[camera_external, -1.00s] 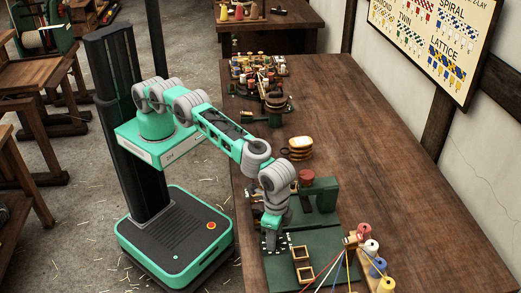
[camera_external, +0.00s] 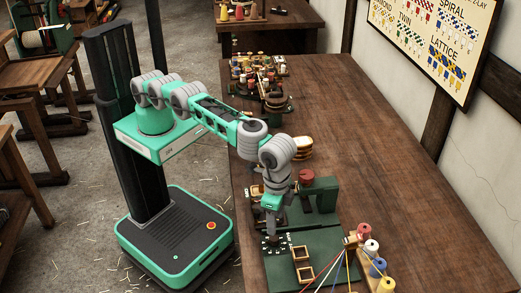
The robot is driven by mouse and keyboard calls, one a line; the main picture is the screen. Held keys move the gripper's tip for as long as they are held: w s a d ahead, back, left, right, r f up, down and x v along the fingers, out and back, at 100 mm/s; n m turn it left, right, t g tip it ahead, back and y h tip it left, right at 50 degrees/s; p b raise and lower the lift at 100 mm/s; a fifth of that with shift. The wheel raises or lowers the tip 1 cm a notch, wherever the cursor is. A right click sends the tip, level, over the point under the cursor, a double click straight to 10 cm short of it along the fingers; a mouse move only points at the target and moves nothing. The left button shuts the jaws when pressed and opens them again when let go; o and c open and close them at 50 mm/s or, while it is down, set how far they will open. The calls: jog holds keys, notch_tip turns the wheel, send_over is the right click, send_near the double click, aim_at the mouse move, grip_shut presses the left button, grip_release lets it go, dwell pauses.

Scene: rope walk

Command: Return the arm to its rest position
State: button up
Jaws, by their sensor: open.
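My arm reaches from its green base over the long wooden table (camera_external: 400,155). My gripper (camera_external: 271,232) points down above the left edge of a dark green board (camera_external: 325,245), near a small dark plate with white dots (camera_external: 275,246). The gripper is open and I see nothing held in it. The fingertips are small here, and I cannot tell how high they are above the plate.
A green block stand with a red knob (camera_external: 308,176) stands close behind the gripper. Small wooden frames (camera_external: 301,254) sit to its right. A rack of coloured spools (camera_external: 372,246) with taut threads stands farther right. The table's right side is clear.

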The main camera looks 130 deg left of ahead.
jog(key=shift+a+r, duration=0.1)
jog(key=shift+r, duration=0.3)
jog(key=s+a+r+m+t, duration=0.1)
jog(key=s+a+r, duration=0.3)
jog(key=s+r, duration=0.3)
jog(key=s+a+r+t, duration=0.1)
jog(key=s+a+r, duration=0.3)
jog(key=s+r, duration=0.3)
jog(key=s+a+f+m, duration=0.1)
jog(key=s+a+f, duration=0.1)
jog(key=s, duration=0.9)
jog(key=s+a+f+m+t, duration=0.1)
jog(key=s+a+f, duration=0.1)
jog(key=s, duration=1)
jog(key=shift+s+f+t, duration=0.25)
jog(key=shift+t, duration=0.05)
jog(key=shift+c, duration=0.2)
